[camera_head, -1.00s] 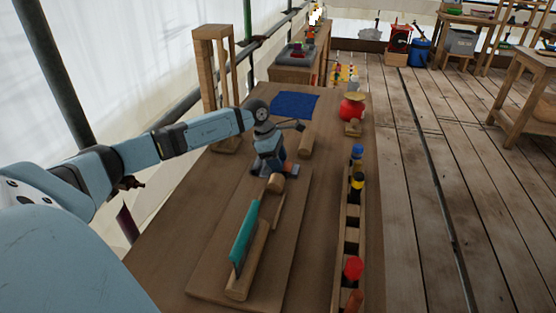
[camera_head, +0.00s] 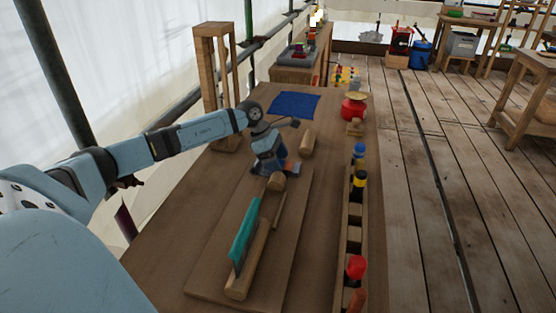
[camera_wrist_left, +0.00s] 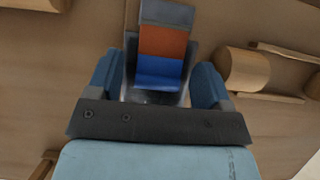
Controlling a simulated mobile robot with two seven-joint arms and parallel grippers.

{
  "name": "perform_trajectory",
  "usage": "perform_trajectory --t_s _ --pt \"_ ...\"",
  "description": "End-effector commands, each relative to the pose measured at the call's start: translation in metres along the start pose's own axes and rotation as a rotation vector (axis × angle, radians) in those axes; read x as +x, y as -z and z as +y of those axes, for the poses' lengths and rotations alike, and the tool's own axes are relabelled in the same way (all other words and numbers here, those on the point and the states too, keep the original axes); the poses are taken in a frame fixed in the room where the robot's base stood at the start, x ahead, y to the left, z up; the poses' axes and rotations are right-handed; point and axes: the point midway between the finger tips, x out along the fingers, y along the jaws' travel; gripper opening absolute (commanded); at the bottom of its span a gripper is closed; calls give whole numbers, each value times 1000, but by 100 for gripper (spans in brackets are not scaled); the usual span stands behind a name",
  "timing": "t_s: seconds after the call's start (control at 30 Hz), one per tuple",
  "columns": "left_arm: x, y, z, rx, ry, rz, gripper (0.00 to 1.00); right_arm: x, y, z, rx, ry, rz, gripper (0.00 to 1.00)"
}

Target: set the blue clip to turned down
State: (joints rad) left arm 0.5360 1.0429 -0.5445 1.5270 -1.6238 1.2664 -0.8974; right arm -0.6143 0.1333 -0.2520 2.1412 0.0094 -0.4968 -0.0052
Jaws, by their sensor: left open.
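In the left wrist view, a blue band (camera_wrist_left: 158,72) that looks like the blue clip lies between my gripper's fingers. An orange band and a grey metal part adjoin it on the far side. My left gripper (camera_wrist_left: 160,82) is open, with one blue finger on each side of the blue piece; I cannot tell whether they touch it. In the head view, my left gripper (camera_head: 272,169) points down over the bench, and it and the wrist hide most of the clip. My right gripper is not in view.
A wooden board (camera_head: 207,285) holds a wooden cylinder and a teal strip (camera_head: 243,236). A narrow rack (camera_head: 345,245) with coloured pieces runs along the right. A blue cloth (camera_head: 295,105), a red pot (camera_head: 353,108) and a wooden post frame (camera_head: 200,75) stand farther back.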

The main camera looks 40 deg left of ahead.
Motion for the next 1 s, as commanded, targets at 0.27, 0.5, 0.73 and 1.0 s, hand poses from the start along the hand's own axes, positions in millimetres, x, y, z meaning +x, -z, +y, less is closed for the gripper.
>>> perform_trajectory --t_s 0.27,0.5,0.73,1.0 --pt "-40 0 1 0 -4 1 73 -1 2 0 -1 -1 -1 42" --pt "-96 0 1 0 -3 2 73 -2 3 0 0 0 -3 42" --pt "-130 0 0 0 -2 0 73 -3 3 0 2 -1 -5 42" --pt "-138 0 0 1 -1 0 73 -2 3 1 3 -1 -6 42"
